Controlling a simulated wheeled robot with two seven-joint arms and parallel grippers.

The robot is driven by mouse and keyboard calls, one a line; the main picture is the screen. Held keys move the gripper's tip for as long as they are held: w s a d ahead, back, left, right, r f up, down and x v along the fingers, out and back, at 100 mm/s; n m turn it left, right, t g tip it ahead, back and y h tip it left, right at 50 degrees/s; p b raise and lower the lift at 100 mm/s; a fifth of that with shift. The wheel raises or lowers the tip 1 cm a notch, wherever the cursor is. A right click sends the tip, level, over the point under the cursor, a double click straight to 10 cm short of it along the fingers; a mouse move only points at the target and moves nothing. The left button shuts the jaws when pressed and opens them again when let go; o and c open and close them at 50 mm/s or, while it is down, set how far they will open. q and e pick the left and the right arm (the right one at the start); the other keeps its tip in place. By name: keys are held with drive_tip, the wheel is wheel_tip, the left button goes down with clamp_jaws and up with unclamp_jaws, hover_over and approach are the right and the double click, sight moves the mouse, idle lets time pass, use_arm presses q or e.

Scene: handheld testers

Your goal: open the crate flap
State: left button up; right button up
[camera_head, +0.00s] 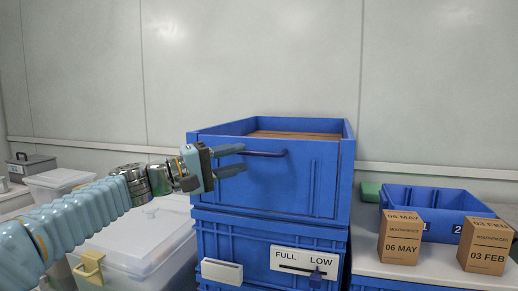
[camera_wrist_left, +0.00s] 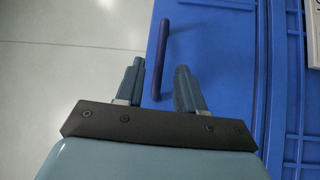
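The blue crate (camera_head: 320,190) stands on top of another blue crate, its top open and a brown content showing inside. Its front flap (camera_head: 290,187) is upright, level with the front wall, and carries a dark blue bar handle (camera_head: 268,154). My left gripper (camera_head: 238,159) is in front of the flap at the handle's left part. In the left wrist view the gripper (camera_wrist_left: 159,85) is open, with the handle (camera_wrist_left: 161,50) lying between its two fingers and a gap on both sides. My right gripper is not in view.
The lower blue crate (camera_head: 215,236) bears a FULL/LOW slider label (camera_head: 304,262) and a blank white card (camera_head: 222,271). Lidded clear bins (camera_head: 140,240) stand left. Two cardboard boxes (camera_head: 400,240) (camera_head: 487,246) and a blue tray (camera_head: 440,198) sit on a white surface at right.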

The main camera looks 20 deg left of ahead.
sight(253, 155)
use_arm(q)
drive_tip(key=p+x, duration=0.1)
drive_tip(key=x, duration=0.5)
drive_tip(key=shift+s, duration=0.1)
clamp_jaws()
